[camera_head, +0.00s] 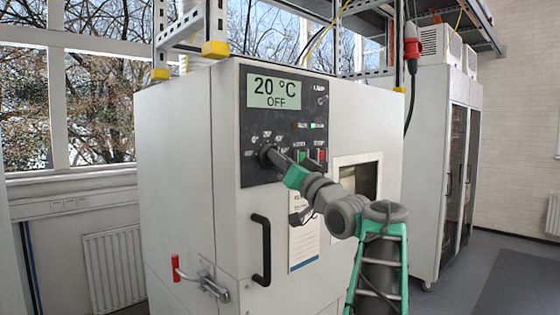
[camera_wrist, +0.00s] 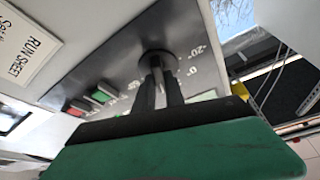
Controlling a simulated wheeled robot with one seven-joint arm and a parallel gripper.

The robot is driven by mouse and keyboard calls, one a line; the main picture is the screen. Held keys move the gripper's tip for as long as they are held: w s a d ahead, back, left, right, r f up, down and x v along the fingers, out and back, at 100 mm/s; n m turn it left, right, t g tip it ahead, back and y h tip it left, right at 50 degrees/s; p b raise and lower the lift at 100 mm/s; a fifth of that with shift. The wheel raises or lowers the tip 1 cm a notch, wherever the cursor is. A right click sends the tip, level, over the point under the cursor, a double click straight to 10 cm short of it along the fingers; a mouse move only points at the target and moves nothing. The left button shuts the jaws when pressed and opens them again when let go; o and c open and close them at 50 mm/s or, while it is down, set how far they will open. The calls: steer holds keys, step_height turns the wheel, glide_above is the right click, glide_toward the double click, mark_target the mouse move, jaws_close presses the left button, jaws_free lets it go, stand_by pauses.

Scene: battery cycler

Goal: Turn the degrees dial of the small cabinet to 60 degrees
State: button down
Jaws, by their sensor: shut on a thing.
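The small cabinet (camera_head: 178,130) is pale grey with a black control panel (camera_head: 252,130) at its upper front. Its display (camera_head: 273,94) reads "20 °C" and "OFF". The degrees dial (camera_wrist: 155,57) is a dark round knob with a raised grip, and printed marks including "0°" and "-20°" show beside it in the wrist view. My gripper (camera_wrist: 158,82) is shut on the dial's grip, one dark finger on each side. In the head view my gripper (camera_head: 270,158) reaches the panel's lower left and mostly hides the dial. The dial's exact setting cannot be read.
A green button (camera_head: 302,155) and a red button (camera_head: 321,155) sit right of the dial. Below are a black door handle (camera_head: 262,250), a red-tipped latch (camera_head: 200,282) and a run sheet (camera_head: 304,240). A window (camera_head: 358,180) is behind my arm.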

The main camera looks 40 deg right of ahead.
steer(key=shift+a+r+m+g+h+p, duration=0.1)
steer(key=shift+m+g+h+p, duration=0.75)
steer(key=shift+m, duration=1.6)
steer(key=shift+m+g+h+p, duration=0.55)
steer(key=shift+m+p, duration=0.6)
steer(key=shift+m, duration=1.25)
steer(key=shift+a+r+m+g+h+p, duration=0.1)
steer(key=shift+m+g+h+p, duration=0.65)
steer(key=shift+m, duration=1.7)
steer(key=shift+f+p, duration=0.1)
steer(key=shift+p, duration=0.2)
steer(key=c, duration=1.4)
jaws_free()
